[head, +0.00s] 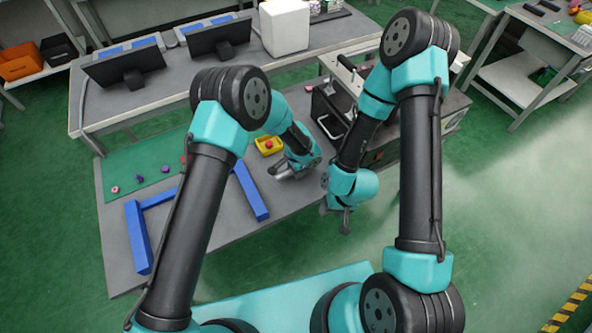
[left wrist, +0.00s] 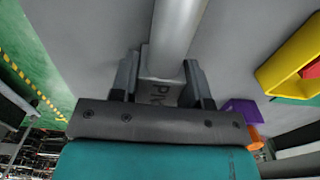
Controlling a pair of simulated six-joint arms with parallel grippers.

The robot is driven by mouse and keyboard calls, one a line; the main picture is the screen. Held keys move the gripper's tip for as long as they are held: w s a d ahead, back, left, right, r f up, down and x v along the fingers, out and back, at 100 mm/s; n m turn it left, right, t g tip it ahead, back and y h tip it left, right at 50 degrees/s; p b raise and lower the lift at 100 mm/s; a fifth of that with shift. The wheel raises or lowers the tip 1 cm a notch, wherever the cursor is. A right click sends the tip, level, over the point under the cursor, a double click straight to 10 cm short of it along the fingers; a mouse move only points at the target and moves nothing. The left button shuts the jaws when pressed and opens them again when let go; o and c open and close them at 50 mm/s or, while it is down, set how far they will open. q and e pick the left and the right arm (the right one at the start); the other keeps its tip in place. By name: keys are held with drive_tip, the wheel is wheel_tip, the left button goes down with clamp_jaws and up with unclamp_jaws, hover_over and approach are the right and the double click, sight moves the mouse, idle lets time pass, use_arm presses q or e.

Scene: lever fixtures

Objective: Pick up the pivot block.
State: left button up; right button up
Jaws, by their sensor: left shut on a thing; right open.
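The pivot block (left wrist: 162,92) is a light grey block with dark letters on its face, partly cut off from sight. It sits between the two fingers of my left gripper (left wrist: 160,78), which is shut on it. A thick grey cylinder (left wrist: 176,28) rises in the picture from right at the block; I cannot tell whether they are joined. In the head view my left gripper (head: 283,172) is low over the grey table near its front edge, and the block is not clear there. My right gripper (head: 338,222) is open and empty, pointing down by the table's front edge.
A yellow bin (head: 268,146) with a red thing in it stands just behind my left gripper. Blue bars (head: 250,191) lie to the left on the table (head: 215,232). Small purple and pink pieces (head: 140,179) lie on a green mat. A black-handled fixture (head: 328,112) is at the back right.

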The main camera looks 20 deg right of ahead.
use_arm(q)
drive_tip(key=r, duration=0.2)
drive_tip(key=shift+s+a+r, duration=0.15)
drive_tip(key=shift+s+r, duration=0.2)
drive_tip(key=s+a+r, duration=0.1)
drive_tip(key=s+a, duration=0.3)
drive_tip(key=s, duration=1)
drive_tip(key=shift+s+r, duration=0.15)
drive_tip(key=shift+s, duration=0.2)
